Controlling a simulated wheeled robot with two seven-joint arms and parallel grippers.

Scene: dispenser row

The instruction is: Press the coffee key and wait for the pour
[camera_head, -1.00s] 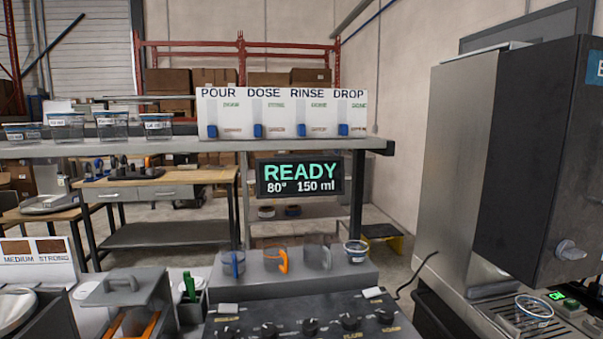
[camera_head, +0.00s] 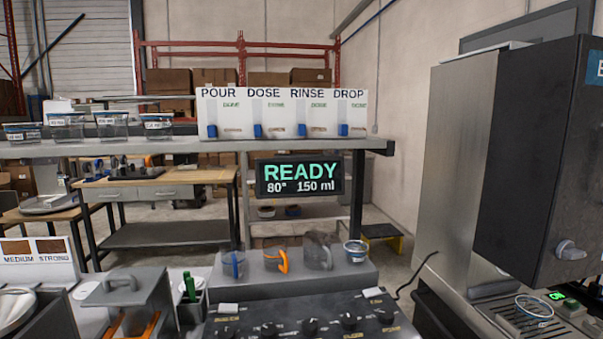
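The coffee machine (camera_head: 545,165) stands at the right, a tall dark and steel body with a grey knob (camera_head: 570,250). A lit green key (camera_head: 556,296) shows at the right of its drip tray, with darker keys beside it. Which key is the coffee key I cannot read. A clear cup with a blue-white rim (camera_head: 533,308) stands on the drip tray (camera_head: 500,308); its contents are not clear. The display (camera_head: 300,178) reads READY, 80°, 150 ml. Neither of my grippers is in view.
A dark knob panel (camera_head: 310,312) lies in front. A shelf (camera_head: 100,150) with tubs and a POUR, DOSE, RINSE, DROP board (camera_head: 282,113) crosses behind.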

